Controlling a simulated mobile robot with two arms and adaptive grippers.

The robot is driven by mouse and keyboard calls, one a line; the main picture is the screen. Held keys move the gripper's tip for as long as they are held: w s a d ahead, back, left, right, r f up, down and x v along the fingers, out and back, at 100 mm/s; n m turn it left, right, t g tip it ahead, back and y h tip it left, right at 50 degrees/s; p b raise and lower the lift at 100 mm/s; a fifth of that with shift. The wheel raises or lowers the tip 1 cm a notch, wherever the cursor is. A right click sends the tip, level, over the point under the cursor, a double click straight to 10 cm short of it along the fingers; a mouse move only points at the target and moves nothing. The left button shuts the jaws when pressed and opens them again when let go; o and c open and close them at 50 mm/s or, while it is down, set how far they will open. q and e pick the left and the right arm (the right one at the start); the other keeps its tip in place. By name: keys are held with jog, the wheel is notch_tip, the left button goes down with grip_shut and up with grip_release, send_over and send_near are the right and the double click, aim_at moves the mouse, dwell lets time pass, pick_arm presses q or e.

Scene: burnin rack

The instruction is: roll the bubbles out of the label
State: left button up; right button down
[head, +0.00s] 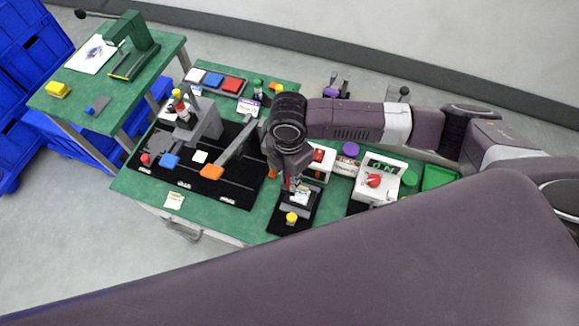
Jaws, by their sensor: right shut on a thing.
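My right gripper (291,182) reaches down over the front of the green workbench. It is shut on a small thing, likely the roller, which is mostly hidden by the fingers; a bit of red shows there. Just below the fingertips is a small pale label-like patch (302,197) on a dark grey block. The block stands on a black mat (283,229), with a yellow knob (291,217) at its front. Whether the held thing touches the patch cannot be told, and bubbles are too small to see. My left gripper is not in view.
Left of the mat is a large black board (235,190) with coloured blocks and a grey post fixture (206,122). To the right stand a white box with a red knob (374,180) and a green tray (437,177). A second green table (65,103) is at upper left.

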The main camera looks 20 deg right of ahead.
jog(key=shift+w+a+r+p, duration=0.1)
jog(key=shift+r+p, duration=0.35)
jog(key=shift+r, duration=0.2)
jog(key=shift+w+a+r+p, duration=0.1)
jog(key=shift+r+p, duration=0.3)
jog(key=shift+r, duration=0.2)
jog(key=shift+s+r, duration=0.1)
jog(key=shift+r, duration=0.15)
jog(key=shift+s+d+r, duration=0.1)
jog(key=shift+d, duration=0.05)
